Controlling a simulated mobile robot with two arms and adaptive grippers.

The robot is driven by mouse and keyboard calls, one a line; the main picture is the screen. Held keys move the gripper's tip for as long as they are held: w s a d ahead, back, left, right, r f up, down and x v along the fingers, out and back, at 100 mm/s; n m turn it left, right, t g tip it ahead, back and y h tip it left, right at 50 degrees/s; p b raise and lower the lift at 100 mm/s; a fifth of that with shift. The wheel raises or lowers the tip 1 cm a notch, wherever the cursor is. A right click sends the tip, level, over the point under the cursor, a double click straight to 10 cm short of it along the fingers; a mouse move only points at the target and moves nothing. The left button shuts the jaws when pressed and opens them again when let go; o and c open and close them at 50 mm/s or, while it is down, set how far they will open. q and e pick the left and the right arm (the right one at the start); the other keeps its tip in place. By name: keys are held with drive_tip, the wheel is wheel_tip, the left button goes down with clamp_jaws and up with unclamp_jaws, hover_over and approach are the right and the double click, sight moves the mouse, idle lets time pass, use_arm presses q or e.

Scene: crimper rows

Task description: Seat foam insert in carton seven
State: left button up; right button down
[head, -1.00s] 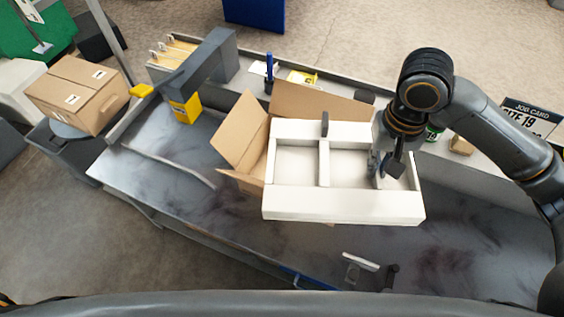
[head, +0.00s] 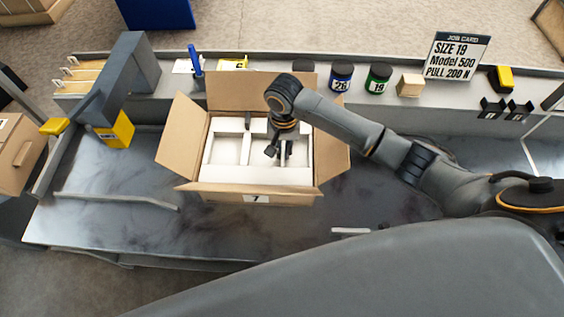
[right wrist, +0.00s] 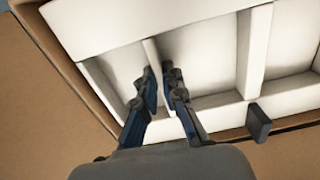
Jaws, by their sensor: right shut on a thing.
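The white foam insert (head: 262,174), a tray with dividers, is inside the open brown carton marked 7 (head: 220,198), level as far as I can tell. Whether it touches the carton's bottom is hidden. My right gripper (head: 279,152) reaches down into the carton and is shut on a divider of the insert. In the right wrist view the fingers (right wrist: 160,74) pinch that thin divider of the foam insert (right wrist: 130,22), with carton wall (right wrist: 50,75) alongside. A small dark tab (head: 248,121) stands at the insert's far side. My left gripper is not in view.
The carton's flaps (head: 175,155) are spread outward. A grey press-like arm with a yellow block (head: 115,130) stands to the left. Jars (head: 341,77), a wooden block (head: 409,85) and a job card (head: 457,58) line the back ledge. The bench left of the carton is mostly clear.

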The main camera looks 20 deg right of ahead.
drive_tip(key=shift+f, duration=3.2)
drive_tip(key=shift+f, duration=0.1)
drive_tip(key=c, duration=1.5)
unclamp_jaws()
drive_tip(key=shift+o, duration=0.2)
wheel_tip(320, 180, up, 12)
drive_tip(key=shift+r+p, duration=0.15)
drive_tip(key=shift+p, duration=0.15)
